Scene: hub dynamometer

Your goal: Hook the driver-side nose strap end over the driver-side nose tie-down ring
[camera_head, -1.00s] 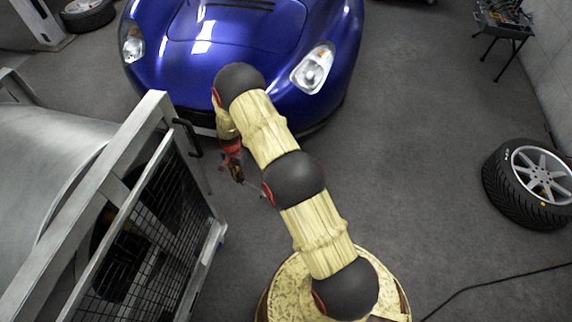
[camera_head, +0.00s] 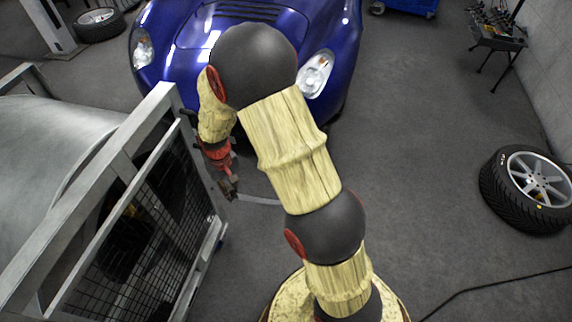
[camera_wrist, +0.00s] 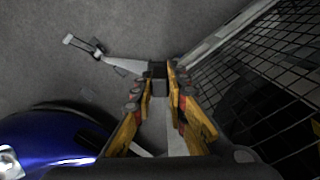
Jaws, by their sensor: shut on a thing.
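My gripper (camera_head: 229,188) hangs low beside the mesh cage, in front of the blue car (camera_head: 215,35). In the wrist view its fingers (camera_wrist: 159,80) are closed on a grey strap (camera_wrist: 128,66). The strap runs out to the left from the fingertips toward a small pale fitting (camera_wrist: 83,45) on the floor; I cannot tell whether they are joined. In the head view a short grey length of the strap (camera_head: 262,200) shows right of the gripper, partly behind my arm. I cannot make out the nose tie-down ring in either view.
The metal-framed mesh cage (camera_head: 150,200) stands close to the left of my gripper; its mesh (camera_wrist: 270,60) fills the right of the wrist view. The car's nose (camera_wrist: 45,140) is at lower left there. A loose wheel (camera_head: 530,185) lies far right. Floor between is open.

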